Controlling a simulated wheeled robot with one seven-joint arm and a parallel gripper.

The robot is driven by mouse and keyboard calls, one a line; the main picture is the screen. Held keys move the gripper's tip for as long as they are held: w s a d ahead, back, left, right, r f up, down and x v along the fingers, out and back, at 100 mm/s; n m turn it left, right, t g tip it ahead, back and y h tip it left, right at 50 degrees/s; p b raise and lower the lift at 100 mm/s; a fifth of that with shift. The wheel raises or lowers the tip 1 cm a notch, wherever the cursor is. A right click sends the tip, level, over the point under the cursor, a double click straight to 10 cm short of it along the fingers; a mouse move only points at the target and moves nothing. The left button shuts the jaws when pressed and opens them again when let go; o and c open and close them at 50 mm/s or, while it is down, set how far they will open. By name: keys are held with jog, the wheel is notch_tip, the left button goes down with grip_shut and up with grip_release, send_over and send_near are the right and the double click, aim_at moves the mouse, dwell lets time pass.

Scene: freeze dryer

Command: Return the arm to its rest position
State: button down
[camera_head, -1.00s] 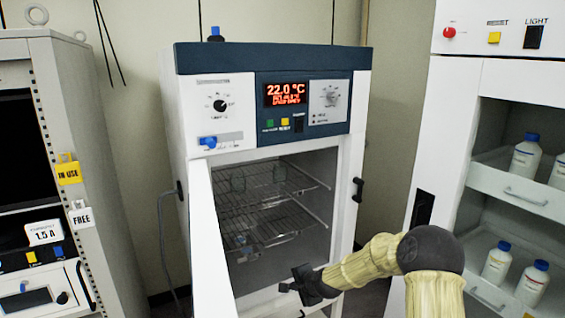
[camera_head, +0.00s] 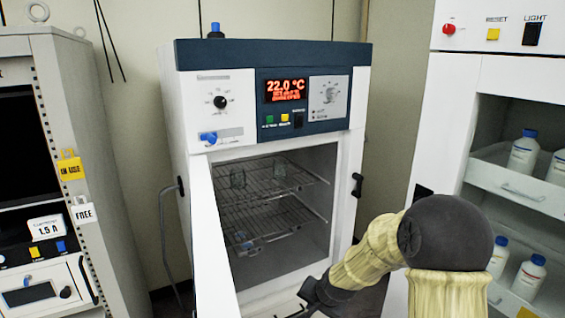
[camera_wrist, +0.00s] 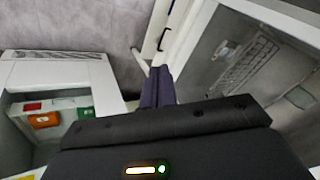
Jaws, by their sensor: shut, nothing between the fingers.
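My arm reaches in from the bottom right of the head view, its dark joint in front of the right-hand cabinet. My gripper (camera_head: 303,300) is low in front of the dryer, near the bottom edge of the picture and partly cut off. In the wrist view the dark fingers (camera_wrist: 158,86) are together with nothing between them. The dryer (camera_head: 270,58) has a blue top panel reading 22.0 °C. Its door (camera_head: 212,245) stands open to the left. Wire shelves (camera_head: 270,210) inside carry small glass vessels (camera_head: 238,178). The gripper is outside the chamber.
A cabinet (camera_head: 447,125) with drawers of bottles (camera_head: 524,150) stands close on the right, behind my arm. A grey rack (camera_head: 95,150) with IN USE and FREE tags stands on the left. The wrist view shows a white unit (camera_wrist: 60,75) at left and floor (camera_wrist: 110,25) ahead.

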jog(key=s+d+r+n+g, duration=0.1)
jog(key=s+d+r+n, duration=0.1)
jog(key=s, duration=0.5)
jog(key=s+d+r+n+g+h, duration=0.1)
jog(key=s+d+n, duration=0.1)
jog(key=s, duration=0.5)
jog(key=s+d+r+n+g+h, duration=0.1)
jog(key=s+d+r, duration=0.1)
jog(key=s, duration=0.5)
jog(key=shift+d+r+n, duration=0.3)
jog(key=shift+d+n, duration=0.1)
jog(key=shift+d, duration=0.2)
